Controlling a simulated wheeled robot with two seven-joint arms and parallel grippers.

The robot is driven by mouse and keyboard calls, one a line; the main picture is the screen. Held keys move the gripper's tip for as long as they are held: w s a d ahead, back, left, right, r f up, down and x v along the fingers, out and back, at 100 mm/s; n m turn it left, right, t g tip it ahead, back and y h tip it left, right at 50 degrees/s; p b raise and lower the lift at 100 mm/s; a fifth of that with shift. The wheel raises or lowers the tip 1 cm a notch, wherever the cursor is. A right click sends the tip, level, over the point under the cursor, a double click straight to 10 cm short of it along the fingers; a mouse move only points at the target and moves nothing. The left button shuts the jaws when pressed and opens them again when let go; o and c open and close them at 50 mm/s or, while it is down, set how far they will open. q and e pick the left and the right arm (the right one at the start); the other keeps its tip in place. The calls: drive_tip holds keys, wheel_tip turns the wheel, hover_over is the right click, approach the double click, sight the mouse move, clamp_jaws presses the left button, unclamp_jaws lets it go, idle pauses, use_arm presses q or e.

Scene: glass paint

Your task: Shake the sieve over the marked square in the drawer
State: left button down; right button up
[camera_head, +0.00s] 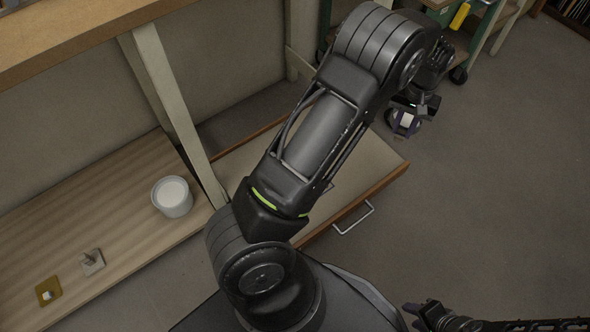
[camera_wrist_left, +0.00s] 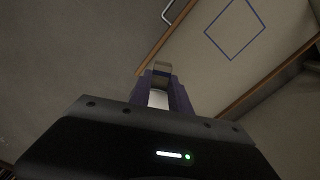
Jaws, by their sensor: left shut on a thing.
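My left gripper (camera_head: 404,122) is at the upper right, past the drawer's right end in the head view. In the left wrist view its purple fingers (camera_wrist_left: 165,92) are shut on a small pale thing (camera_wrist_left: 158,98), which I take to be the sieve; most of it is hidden. The open drawer (camera_head: 372,160) has a pale floor, partly covered by my left arm. The marked square (camera_wrist_left: 235,28), a blue outline, lies on that floor in the left wrist view, up and right of the fingers. My right gripper (camera_head: 425,316) is at the bottom edge, its opening unclear.
A white cup (camera_head: 172,197) stands on the wooden shelf at left. A grey block with a peg (camera_head: 92,262) and a yellow plate with a white knob (camera_head: 48,291) lie nearby. The drawer's handle (camera_head: 353,218) juts out in front. Grey floor (camera_head: 500,200) at right is clear.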

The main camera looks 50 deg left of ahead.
use_arm(q)
drive_tip(key=s+a+f+n+p, duration=0.1)
drive_tip(key=s+a+f+n, duration=0.5)
drive_tip(key=s, duration=0.5)
drive_tip(key=s+a+f+n+p, duration=0.2)
drive_tip(key=s+a+f+n, duration=0.4)
drive_tip(key=s+a+f, duration=0.5)
drive_tip(key=shift+s+f+n, duration=0.4)
drive_tip(key=shift+s+f, duration=0.25)
drive_tip(key=shift+s, duration=0.1)
drive_tip(key=shift+d, duration=0.2)
drive_tip(key=d, duration=0.9)
drive_tip(key=a, duration=1)
drive_tip(key=w+d+p, duration=0.3)
drive_tip(key=w+d, duration=0.3)
drive_tip(key=d, duration=0.5)
drive_tip(key=w+a+b, duration=0.1)
drive_tip(key=a+b, duration=0.1)
drive_tip(key=a, duration=0.7)
drive_tip(key=d+p, duration=0.2)
drive_tip(key=d, duration=0.6)
drive_tip(key=shift+s+d, duration=0.35)
drive_tip(key=shift+s, duration=0.05)
